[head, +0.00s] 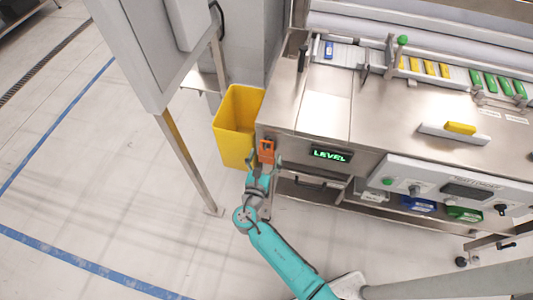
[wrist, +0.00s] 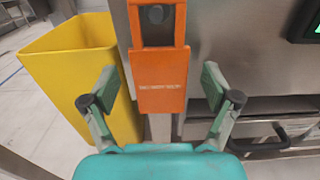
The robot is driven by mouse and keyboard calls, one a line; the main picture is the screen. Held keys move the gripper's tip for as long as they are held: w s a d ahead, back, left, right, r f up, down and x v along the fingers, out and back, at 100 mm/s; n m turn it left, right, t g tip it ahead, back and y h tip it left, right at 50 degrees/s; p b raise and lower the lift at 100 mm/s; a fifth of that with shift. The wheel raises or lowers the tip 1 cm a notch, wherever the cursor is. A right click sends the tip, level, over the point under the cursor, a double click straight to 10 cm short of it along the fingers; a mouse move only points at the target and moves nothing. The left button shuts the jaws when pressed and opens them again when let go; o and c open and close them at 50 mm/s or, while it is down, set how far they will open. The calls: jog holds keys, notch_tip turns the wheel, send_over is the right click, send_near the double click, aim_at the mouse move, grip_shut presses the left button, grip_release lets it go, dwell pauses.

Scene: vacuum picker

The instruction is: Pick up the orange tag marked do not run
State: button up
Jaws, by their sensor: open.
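The orange tag (head: 266,150) hangs on the front corner of the steel machine, left of the green LEVEL display. In the wrist view the tag (wrist: 160,84) hangs upright from a dark round peg (wrist: 157,14) through its upper opening. Small pale print runs across its middle, too blurred to read. My gripper (head: 264,160) is just in front of the tag. In the wrist view my gripper (wrist: 158,84) is open, with one finger on each side of the tag's lower part and visible gaps to both edges. It holds nothing.
A yellow bin (head: 234,130) stands close to the left of the tag, beside the machine (head: 320,105). A grey post (head: 190,160) stands further left. A drawer handle (wrist: 258,146) sticks out right of my gripper. The floor at left is clear.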

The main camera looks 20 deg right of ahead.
jog(key=shift+w+d, duration=0.45)
jog(key=shift+w, duration=0.15)
jog(key=c, duration=1.1)
jog(key=shift+r, duration=0.1)
jog(key=shift+r, duration=0.5)
jog(key=v, duration=1.8)
jog(key=shift+r, duration=0.2)
